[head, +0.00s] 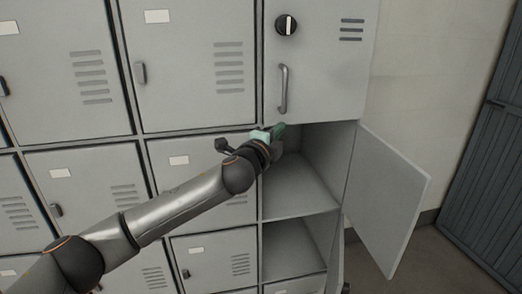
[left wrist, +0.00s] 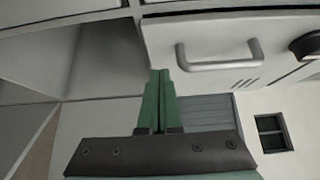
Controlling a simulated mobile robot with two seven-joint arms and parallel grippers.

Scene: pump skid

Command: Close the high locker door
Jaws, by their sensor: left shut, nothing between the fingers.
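The high locker door (head: 325,75) is the grey door at the upper right of the locker bank, with a dial knob (head: 286,25) and a bar handle (head: 283,88). It looks flush or almost flush with its frame; I cannot tell whether a small gap is left. In the left wrist view its face (left wrist: 215,35) and handle (left wrist: 220,56) lie just beyond my fingers. My left gripper (head: 277,131) is shut and empty, near the door's lower edge below the handle. Its green fingers (left wrist: 159,100) are together; contact with the door is unclear. My right gripper is out of view.
A lower locker door (head: 388,200) stands wide open to the right, beside an empty compartment (head: 295,185). Other locker doors (head: 195,65) on the left are shut. A bare wall and a dark slatted door (head: 490,170) are at the right.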

